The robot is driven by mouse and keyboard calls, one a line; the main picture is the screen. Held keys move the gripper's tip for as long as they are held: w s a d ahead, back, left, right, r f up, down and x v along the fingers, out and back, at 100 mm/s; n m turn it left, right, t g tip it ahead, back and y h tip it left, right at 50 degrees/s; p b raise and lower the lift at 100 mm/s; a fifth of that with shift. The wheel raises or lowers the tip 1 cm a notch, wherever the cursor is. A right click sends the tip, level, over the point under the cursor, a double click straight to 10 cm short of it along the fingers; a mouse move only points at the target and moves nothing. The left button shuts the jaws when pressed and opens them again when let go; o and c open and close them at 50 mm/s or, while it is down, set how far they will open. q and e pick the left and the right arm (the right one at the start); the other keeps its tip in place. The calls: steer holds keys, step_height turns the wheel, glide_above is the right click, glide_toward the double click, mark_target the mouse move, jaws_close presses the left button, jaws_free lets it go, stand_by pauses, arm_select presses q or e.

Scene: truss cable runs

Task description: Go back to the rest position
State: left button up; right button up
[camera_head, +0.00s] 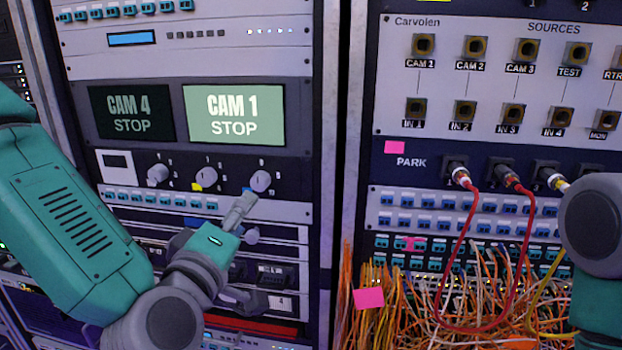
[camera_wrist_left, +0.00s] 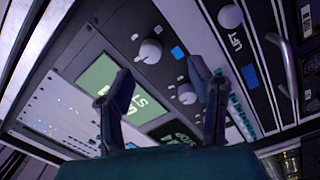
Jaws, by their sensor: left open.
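My left gripper (camera_head: 246,252) is in front of the left rack (camera_head: 190,60), below a row of knobs, with its arm coming in from the left. It is open. In the left wrist view, its two fingers (camera_wrist_left: 161,78) stand apart with nothing between them, and the rack panel with a screen and knobs lies beyond. Part of my right arm (camera_head: 597,225) shows at the right edge, but its gripper is out of view.
The left rack has a dark CAM 4 STOP screen (camera_head: 131,112), a bright CAM 1 STOP screen (camera_head: 234,114) and a knob (camera_head: 261,181). On the right rack, a red cable (camera_head: 462,240) hangs from the PARK row above dense orange cables (camera_head: 400,310).

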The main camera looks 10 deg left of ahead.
arm_select(q)
steer(key=s+f+m+g+h, duration=0.1)
steer(key=s+f+m+g, duration=0.35)
steer(key=f, duration=0.85)
steer(key=s+f+m+g+h, duration=0.1)
steer(key=s+f+m+g, duration=0.3)
steer(key=f, duration=0.9)
steer(key=s+a+f+m+g+y, duration=0.1)
steer(key=s+a+f+m+g, duration=0.1)
steer(key=s+a+f+g, duration=0.2)
steer(key=s+a+f+m+g+y, duration=0.2)
steer(key=s+a+f+g, duration=0.3)
steer(key=s+f, duration=0.5)
steer(key=s+a, duration=0.1)
steer(key=s, duration=0.5)
steer(key=shift+a, duration=0.4)
